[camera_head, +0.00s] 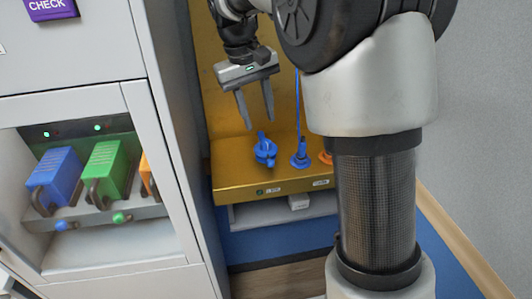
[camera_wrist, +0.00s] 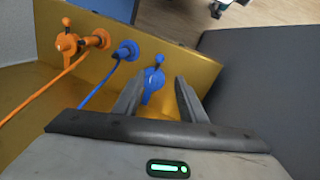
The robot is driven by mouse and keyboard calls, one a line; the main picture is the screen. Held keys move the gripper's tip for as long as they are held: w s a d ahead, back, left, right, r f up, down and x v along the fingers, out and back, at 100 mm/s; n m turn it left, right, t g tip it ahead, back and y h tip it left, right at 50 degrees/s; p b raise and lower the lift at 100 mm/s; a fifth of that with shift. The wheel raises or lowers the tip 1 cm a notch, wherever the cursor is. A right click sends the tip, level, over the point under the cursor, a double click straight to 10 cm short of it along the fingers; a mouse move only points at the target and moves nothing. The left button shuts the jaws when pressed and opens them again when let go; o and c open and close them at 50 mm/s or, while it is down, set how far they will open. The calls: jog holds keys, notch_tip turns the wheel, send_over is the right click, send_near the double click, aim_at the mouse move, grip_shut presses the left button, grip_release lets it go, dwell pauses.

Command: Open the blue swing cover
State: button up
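The blue swing cover (camera_head: 265,151), with a small knob at its top, sits on the gold ledge. It also shows in the wrist view (camera_wrist: 152,82), between and beyond the fingertips. I cannot tell from its shape how far it is swung. My gripper (camera_head: 258,122) is open and empty, just above the cover in the head view, with fingers pointing down. In the wrist view my gripper (camera_wrist: 158,82) has its fingers spread apart, and no clear contact with the cover shows.
A blue plug (camera_head: 300,157) with a cable stands close to the right of the cover. An orange cover (camera_wrist: 67,44) and orange plug (camera_wrist: 100,39) are farther along the gold ledge (camera_head: 240,183). A grey cabinet (camera_head: 80,130) with coloured handled modules stands left.

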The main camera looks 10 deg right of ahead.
aim_at(270, 160)
jog(key=d+f, duration=0.1)
jog(key=f, duration=0.4)
jog(key=d+f, duration=0.1)
jog(key=f, duration=0.8)
jog(key=shift+w+d+f+b, duration=0.25)
jog(key=shift+d+f+b, duration=0.1)
jog(key=shift+d, duration=0.05)
grip_shut()
